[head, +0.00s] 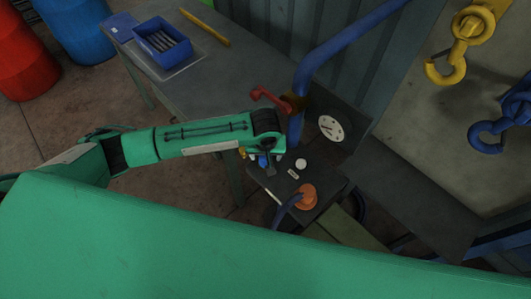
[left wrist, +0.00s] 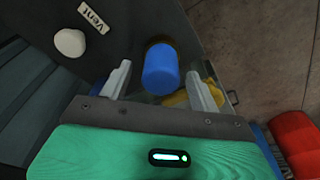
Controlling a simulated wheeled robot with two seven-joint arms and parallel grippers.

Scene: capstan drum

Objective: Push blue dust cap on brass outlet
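The blue dust cap (left wrist: 161,68) shows in the left wrist view as a short cylinder between the two fingers of my left gripper (left wrist: 158,80). A gap shows on each side of it, so the fingers look open and not touching it. A yellow, brass-coloured part (left wrist: 178,99), perhaps the outlet, shows partly behind the cap and the right finger. I cannot tell whether the cap sits on it. In the head view my left gripper (head: 265,152) is over the edge of a small dark panel, with a bit of the blue cap (head: 262,161) showing. My right gripper is not in view.
A white knob (left wrist: 70,42) and a "Vent" label (left wrist: 93,18) are on the dark panel beside the cap. An orange disc (head: 307,196), a white dial (head: 331,128), a red crank handle (head: 271,98) and a blue pipe (head: 345,43) are close by. A blue bin (head: 148,38) stands on the bench.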

